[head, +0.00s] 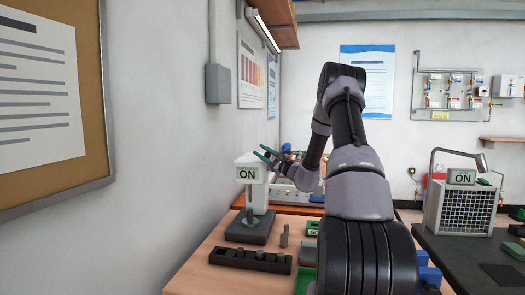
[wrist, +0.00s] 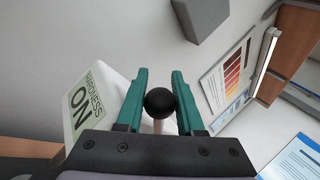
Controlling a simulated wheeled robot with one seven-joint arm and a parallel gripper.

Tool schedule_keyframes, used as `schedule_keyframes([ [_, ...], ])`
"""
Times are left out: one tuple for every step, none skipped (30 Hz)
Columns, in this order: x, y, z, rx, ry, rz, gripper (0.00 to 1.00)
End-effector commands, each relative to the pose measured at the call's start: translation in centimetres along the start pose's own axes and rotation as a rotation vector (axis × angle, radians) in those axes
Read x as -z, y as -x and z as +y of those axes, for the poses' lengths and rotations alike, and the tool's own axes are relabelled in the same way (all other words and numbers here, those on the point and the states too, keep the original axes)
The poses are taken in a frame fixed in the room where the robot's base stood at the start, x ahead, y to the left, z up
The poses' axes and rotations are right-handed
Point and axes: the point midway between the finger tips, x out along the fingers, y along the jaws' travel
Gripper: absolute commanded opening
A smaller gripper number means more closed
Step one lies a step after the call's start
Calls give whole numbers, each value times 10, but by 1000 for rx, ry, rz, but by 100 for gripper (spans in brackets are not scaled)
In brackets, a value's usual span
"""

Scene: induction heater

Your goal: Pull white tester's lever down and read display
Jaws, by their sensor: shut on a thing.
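The white tester (head: 250,192) stands on a dark base on the wooden bench, left of my arm in the head view. Its display (head: 247,173) reads "ON". In the wrist view the white tester (wrist: 88,98) is at the left, its label (wrist: 84,108) reading "HARDNESS" and "ON". The lever's round black knob (wrist: 159,103) sits between my fingers, with a pale rod below it. My gripper (wrist: 162,95) has green fingers on both sides of the knob and is shut on it. In the head view my gripper (head: 268,154) is at the tester's upper right; the knob is hard to make out there.
A dark block with several round pieces (head: 250,261) lies on the bench in front of the tester. Small grey pieces (head: 284,236) and green trays (head: 305,281) lie nearby. A mesh-fronted unit (head: 460,207) with an "ON" display stands at right. The wall is close on the left.

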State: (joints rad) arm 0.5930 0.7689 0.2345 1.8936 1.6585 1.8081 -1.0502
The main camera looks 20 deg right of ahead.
Motion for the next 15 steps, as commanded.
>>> schedule_keyframes([
  [1,1,0,2,6,-2,0],
  [1,2,1,2,9,-4,0],
  [1,2,1,2,12,-6,0],
  [1,2,1,3,14,-7,0],
  [1,2,1,3,15,-7,0],
  [1,2,2,3,16,-8,0],
  [1,2,2,3,16,-8,0],
  [1,2,2,3,16,-8,0],
  [1,2,2,3,16,-8,0],
  [1,2,2,3,16,-8,0],
  [1,2,1,3,16,-8,0],
  [1,2,1,3,16,-8,0],
  [1,2,1,3,16,-8,0],
  [1,2,1,3,16,-8,0],
  [1,2,1,3,16,-8,44],
])
